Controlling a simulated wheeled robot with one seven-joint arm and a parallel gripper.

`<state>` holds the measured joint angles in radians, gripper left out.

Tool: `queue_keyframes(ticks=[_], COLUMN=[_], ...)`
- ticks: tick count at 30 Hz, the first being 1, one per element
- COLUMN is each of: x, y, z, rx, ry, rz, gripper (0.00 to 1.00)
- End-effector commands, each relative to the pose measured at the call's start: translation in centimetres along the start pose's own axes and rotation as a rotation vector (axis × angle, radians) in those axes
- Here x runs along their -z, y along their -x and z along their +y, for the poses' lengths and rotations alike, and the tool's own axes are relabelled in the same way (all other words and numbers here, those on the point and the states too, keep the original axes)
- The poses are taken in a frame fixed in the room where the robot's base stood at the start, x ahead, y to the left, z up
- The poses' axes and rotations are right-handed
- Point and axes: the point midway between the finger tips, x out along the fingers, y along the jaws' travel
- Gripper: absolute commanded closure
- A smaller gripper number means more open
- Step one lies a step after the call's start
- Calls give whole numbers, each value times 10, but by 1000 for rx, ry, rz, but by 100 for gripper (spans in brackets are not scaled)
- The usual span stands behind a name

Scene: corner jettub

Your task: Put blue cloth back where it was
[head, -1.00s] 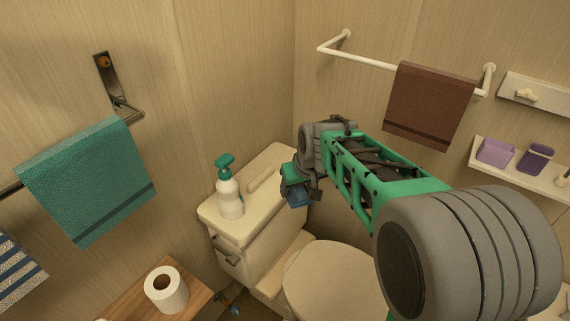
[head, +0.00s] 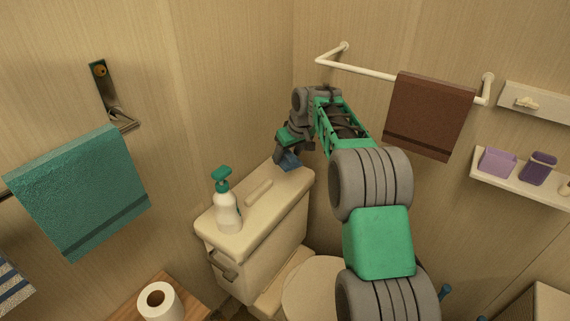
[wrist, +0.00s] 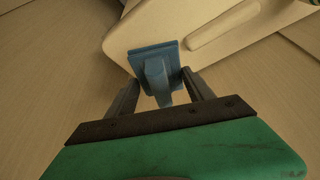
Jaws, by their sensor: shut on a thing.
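The blue cloth (head: 290,161) is a small piece hanging from my gripper (head: 281,155), at the back end of the toilet tank lid (head: 232,237) in the head view. In the wrist view the folded blue cloth (wrist: 154,60) sits between the two dark fingers of my gripper (wrist: 160,84), which is shut on it. The cream tank lid (wrist: 185,30) shows behind the cloth there. I cannot tell whether the cloth touches the lid. My wrist and fingers hide part of the cloth in the head view.
A teal towel (head: 82,195) hangs at left, a brown towel (head: 431,115) on the white rail (head: 362,70) at right. A paper roll (head: 160,301) stands on a wooden surface. The lid's back end looks clear.

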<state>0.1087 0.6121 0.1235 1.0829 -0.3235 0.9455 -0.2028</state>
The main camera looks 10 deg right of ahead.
Motion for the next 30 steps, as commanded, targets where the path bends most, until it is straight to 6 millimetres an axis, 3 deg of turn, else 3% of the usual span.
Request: queue_keyframes(ticks=[3,11,15,26,27,30], x=[7,14,4,1,2,1], y=[-28,-57,-78,-85,-84,-84], z=[5,11,11,11,11,11], rx=[2,1,1,0,0,0], ry=[0,-1,0,0,0,-1], rz=[-2,-1,-1,0,1,0], gripper=[71,71,71,71,37,28])
